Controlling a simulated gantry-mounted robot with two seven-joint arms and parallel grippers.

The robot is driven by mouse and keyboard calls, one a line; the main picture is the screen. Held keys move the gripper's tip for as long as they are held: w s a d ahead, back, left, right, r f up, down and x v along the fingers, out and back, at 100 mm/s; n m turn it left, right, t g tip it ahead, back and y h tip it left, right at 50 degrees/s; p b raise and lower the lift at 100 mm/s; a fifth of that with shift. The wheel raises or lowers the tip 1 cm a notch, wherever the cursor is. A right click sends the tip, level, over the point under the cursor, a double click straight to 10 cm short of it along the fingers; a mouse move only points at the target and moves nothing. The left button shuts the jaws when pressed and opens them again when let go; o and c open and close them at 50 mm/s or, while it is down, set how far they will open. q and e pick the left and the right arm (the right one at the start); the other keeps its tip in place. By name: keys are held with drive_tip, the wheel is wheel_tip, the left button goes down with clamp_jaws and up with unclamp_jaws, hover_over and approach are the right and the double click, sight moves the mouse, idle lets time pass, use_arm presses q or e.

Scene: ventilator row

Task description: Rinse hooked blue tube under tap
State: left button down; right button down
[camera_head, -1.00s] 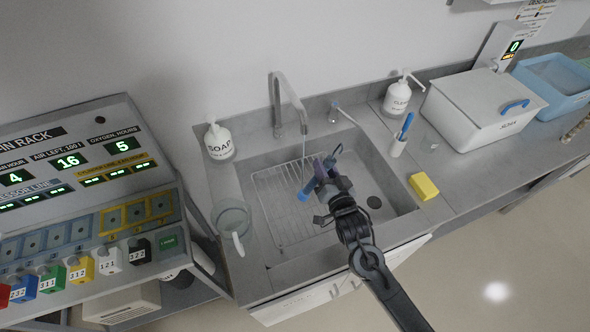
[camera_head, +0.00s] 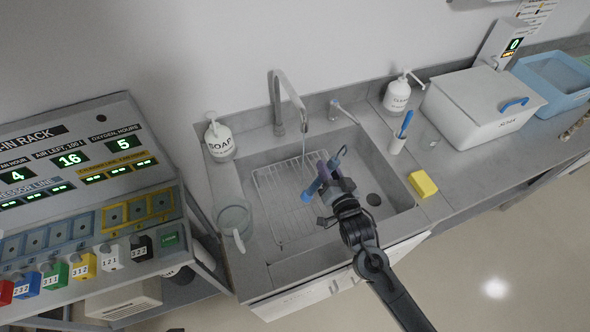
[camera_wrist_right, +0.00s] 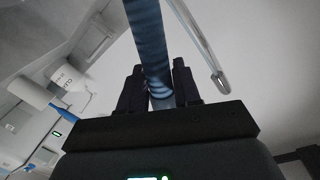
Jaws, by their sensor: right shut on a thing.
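The hooked blue tube (camera_head: 313,188) is over the sink in the head view, its hooked end up and to the right and its other end down and to the left. My right gripper (camera_head: 330,181) is shut on it. In the wrist view, the ribbed blue tube (camera_wrist_right: 147,40) stands between my two dark fingers (camera_wrist_right: 159,92). The grey tap (camera_head: 288,92) arches over the sink, left of and behind the tube, with a thin stream seeming to fall from its spout. I cannot tell whether the stream touches the tube. My left gripper is out of view.
The sink holds a wire rack (camera_head: 275,205). A clear jug (camera_head: 234,218) and a soap bottle (camera_head: 219,140) stand at its left.

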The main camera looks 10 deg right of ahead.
sight(337, 165)
drive_tip(key=shift+r, duration=0.15)
idle(0.4)
drive_tip(key=shift+s+d+r+p, duration=0.35)
drive_tip(key=shift+s+r+p, duration=0.4)
drive_tip(key=shift+p, duration=0.45)
drive_tip(key=shift+s+d+r+p, duration=0.3)
drive_tip(key=shift+s+r+p, duration=0.3)
drive_tip(key=shift+p, duration=0.1)
drive_tip(key=shift+s+d, duration=0.1)
drive_tip(key=shift+s, duration=0.2)
drive_tip(key=shift+s+d+r, duration=0.1)
drive_tip(key=shift+s+r, duration=0.05)
drive_tip(key=shift+s, duration=0.1)
drive_tip(key=shift+s+d+r, duration=0.2)
drive_tip(key=shift+s+r, duration=0.2)
